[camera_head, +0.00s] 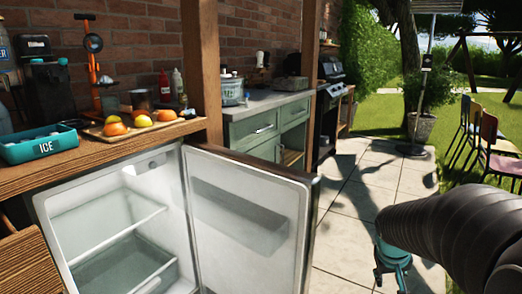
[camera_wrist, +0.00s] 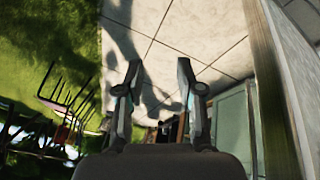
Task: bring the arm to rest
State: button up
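My arm reaches in from the right edge of the head view, over the stone paving. My gripper (camera_head: 392,278) hangs at its end, low in the picture and to the right of the open fridge door (camera_head: 245,215). In the wrist view my gripper (camera_wrist: 158,75) shows two fingers set well apart. Nothing is between the fingers but paving and shadow in the distance. The gripper appears to touch nothing.
The fridge (camera_head: 115,230) stands open with bare shelves. The wooden counter (camera_head: 60,165) above it holds a teal ICE tray (camera_head: 40,145) and a board of fruit (camera_head: 140,126). Chairs (camera_head: 490,145) stand at right. Paving (camera_head: 365,190) beyond the door is clear.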

jog(key=s+a+r+y, duration=0.1)
jog(key=s+a+r, duration=0.1)
jog(key=s+a, duration=0.3)
jog(key=s+a+r+t+y, duration=0.1)
jog(key=s+a+r, duration=0.2)
jog(key=s+a, duration=0.2)
jog(key=s+a+r+n+t+y, duration=0.1)
jog(key=s+a+r, duration=0.2)
jog(key=s+a, duration=0.2)
jog(key=s, duration=0.3)
jog(key=shift+s+a, duration=0.2)
jog(key=shift+a, duration=0.05)
jog(key=shift+d, duration=0.15)
